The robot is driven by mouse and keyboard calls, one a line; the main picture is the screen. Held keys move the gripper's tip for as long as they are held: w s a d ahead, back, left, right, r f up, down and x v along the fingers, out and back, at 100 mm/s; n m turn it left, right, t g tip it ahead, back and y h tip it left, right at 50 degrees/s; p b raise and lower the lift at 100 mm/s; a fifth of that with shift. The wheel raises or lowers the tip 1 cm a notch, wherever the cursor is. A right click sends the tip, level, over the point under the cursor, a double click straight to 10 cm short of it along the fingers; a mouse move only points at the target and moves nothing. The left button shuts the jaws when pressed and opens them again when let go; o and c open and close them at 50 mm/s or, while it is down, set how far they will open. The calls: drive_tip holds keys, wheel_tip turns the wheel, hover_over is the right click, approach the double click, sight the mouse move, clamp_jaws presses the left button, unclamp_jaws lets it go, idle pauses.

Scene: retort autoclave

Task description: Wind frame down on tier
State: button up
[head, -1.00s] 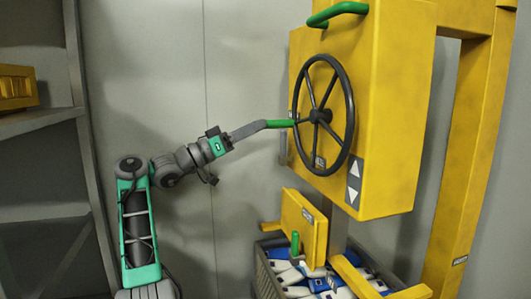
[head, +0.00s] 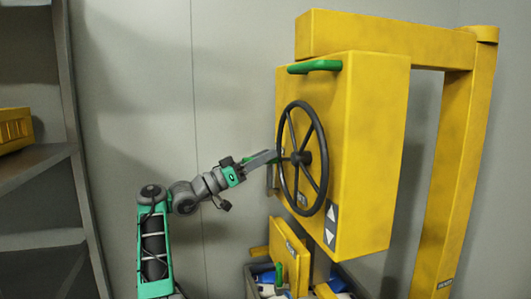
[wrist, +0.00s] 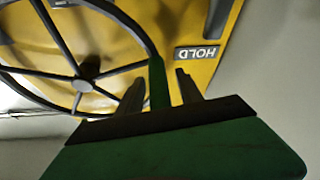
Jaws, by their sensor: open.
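The dark spoked handwheel (head: 302,158) is on the front of a yellow housing (head: 375,150); it also fills the left of the wrist view (wrist: 85,85). A green handle (wrist: 157,85) stands at its rim. My gripper (head: 274,156) is at the wheel's left side. In the wrist view my gripper (wrist: 157,95) is open, with the green handle between its two dark fingers; contact cannot be told. Below the housing are a yellow block (head: 284,243) with a green peg (head: 278,272) and yellow frame bars (head: 325,290), partly cut off.
A basket (head: 252,280) with blue-and-white packs is under the yellow parts. A yellow post (head: 462,180) stands right; a grey shelf (head: 40,165) stands left. A HOLD label (wrist: 198,52) is beside the wheel.

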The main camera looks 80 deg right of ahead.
clamp_jaws()
idle(0.3)
idle(1.1)
